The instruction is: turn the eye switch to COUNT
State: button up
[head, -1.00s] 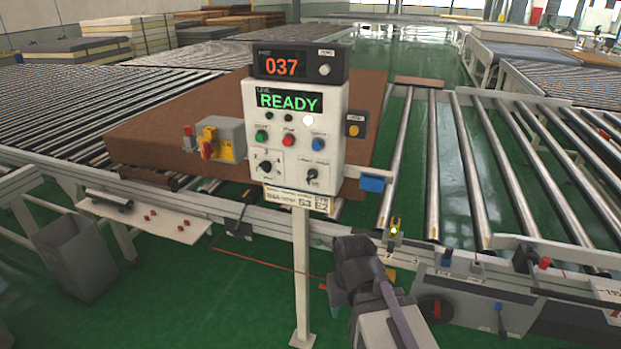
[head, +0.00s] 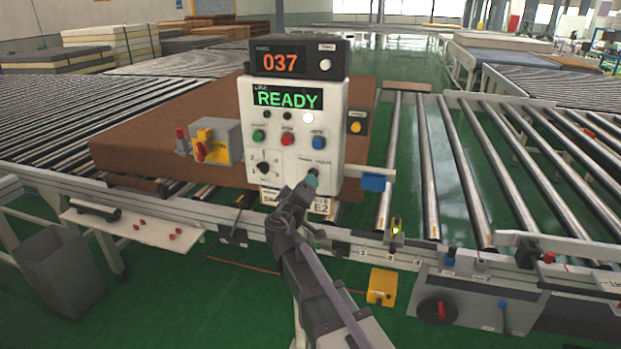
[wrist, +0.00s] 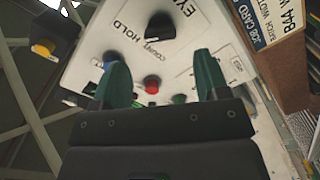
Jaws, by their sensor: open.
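The eye switch (wrist: 160,25) is a black knob on the white face of the control box (head: 250,130). The wrist view shows it near the top edge, with EYE, HOLD and COUNT lettering around it; which mark it points to is not clear. My gripper (wrist: 163,76) is open, with its two green fingers apart and nothing held. The knob lies beyond the fingertips in that view, not clearly between them. In the head view my gripper (head: 311,183) is at the lower right of the box and largely hides the switch.
The box also bears a rotary selector (head: 264,167), coloured buttons (head: 288,139) and a green READY display (head: 287,99). A yellow button (head: 356,127) sits at its right side. A brown mattress (head: 150,130) lies behind on rollers. A yellow floor box (head: 382,287) stands lower right.

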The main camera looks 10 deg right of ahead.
jog(key=x, duration=0.7)
jog(key=shift+w+d, duration=0.1)
jog(key=shift+w, duration=0.1)
jog(key=shift+c, duration=0.3)
jog(key=c, duration=0.9)
jog(key=shift+o, duration=0.2)
